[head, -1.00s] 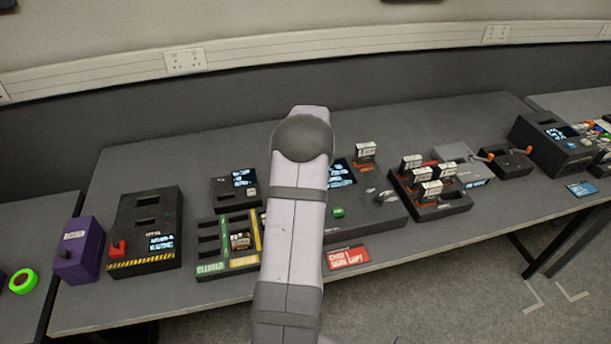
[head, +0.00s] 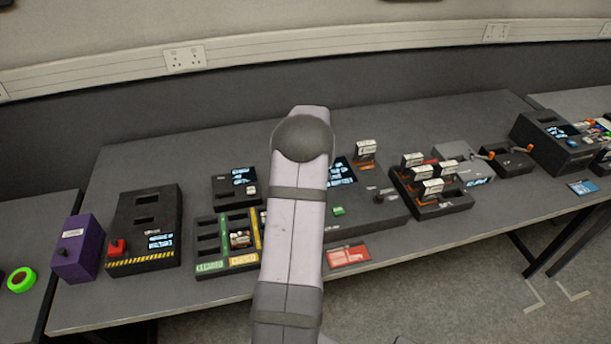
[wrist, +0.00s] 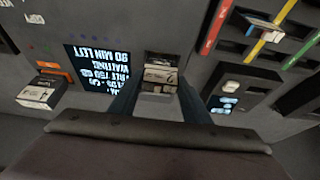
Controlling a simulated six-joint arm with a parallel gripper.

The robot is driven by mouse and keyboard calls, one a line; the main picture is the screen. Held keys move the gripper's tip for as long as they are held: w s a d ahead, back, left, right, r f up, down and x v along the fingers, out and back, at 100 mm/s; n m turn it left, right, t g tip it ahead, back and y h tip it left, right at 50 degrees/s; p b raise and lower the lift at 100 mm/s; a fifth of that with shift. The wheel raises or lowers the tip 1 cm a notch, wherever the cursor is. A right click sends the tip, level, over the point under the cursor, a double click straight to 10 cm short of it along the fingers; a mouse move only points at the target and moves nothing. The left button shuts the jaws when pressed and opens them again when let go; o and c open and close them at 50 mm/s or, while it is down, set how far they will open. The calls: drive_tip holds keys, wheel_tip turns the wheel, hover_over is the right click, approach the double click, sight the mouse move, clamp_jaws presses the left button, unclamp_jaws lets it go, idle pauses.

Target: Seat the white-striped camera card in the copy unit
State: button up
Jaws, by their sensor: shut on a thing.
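My gripper (wrist: 160,85) is shut on a small dark card with a whitish label (wrist: 160,74) in the wrist view. I cannot make out its stripe, nor tell whether its lower end is in a slot. It is over the dark copy unit, beside the lit screen (wrist: 95,72). In the head view my arm hides the gripper and part of the copy unit (head: 375,215). Another white-labelled card (head: 365,151) stands upright at the back of the unit; a white-labelled card (wrist: 42,92) shows left of the screen in the wrist view.
A rack (head: 460,207) with several upright cards stands right of the copy unit. A sorting tray (head: 211,252) with green and yellow strips and one card (head: 240,240) is to the left. A red card-like sign (head: 347,256) lies in front. Black boxes flank these.

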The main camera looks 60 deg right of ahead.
drive_tip(key=shift+f+b, duration=0.7)
idle(1.1)
idle(0.4)
drive_tip(key=o, duration=1.1)
drive_tip(key=shift+o, duration=0.9)
drive_tip(key=shift+o, duration=0.9)
drive_tip(key=shift+r+p, duration=2.4)
drive_tip(key=shift+r, duration=1.4)
